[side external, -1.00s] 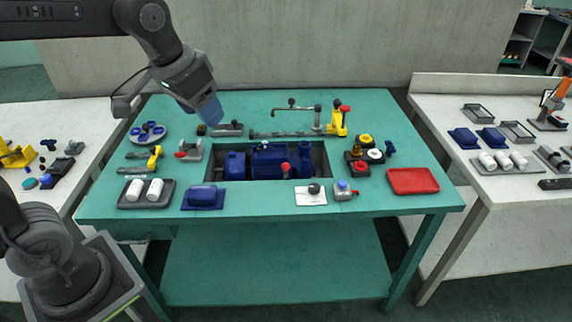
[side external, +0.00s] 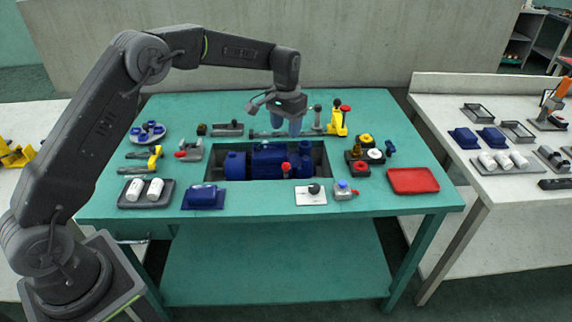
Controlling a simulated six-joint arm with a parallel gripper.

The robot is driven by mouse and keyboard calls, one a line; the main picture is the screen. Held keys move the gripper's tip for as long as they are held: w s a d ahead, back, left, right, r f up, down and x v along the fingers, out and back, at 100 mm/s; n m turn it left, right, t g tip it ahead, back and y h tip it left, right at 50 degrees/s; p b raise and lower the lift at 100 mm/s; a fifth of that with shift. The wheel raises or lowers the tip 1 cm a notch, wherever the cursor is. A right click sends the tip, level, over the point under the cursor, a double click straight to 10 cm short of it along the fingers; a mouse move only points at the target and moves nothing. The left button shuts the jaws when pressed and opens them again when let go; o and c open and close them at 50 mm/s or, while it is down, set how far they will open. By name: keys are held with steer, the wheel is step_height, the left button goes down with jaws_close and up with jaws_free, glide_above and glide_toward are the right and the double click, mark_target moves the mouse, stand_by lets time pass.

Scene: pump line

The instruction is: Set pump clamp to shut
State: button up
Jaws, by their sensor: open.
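The blue pump (side external: 268,158) sits in a dark recess in the green table. A yellow clamp-like fixture with a red-tipped upright handle (side external: 338,121) stands behind the recess, to the right; I cannot tell for sure that it is the pump clamp. A grey post (side external: 317,118) stands just left of it. My gripper (side external: 284,124) is open and points down above the back edge of the recess, left of the post and the yellow fixture. It appears empty and apart from them. It hides part of the grey bar and of the horizontal arm seen there earlier.
A grey fixture with a red lever (side external: 190,150) stands left of the recess. A block with coloured knobs (side external: 364,156) and a red tray (side external: 413,181) are to the right. A tray with white cylinders (side external: 128,194) and a blue block (side external: 203,197) lie at the front left.

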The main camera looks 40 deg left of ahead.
mark_target(286, 163)
step_height(286, 163, down, 13)
steer(key=shift+f, duration=0.2)
stand_by(0.3)
jaws_close()
stand_by(0.4)
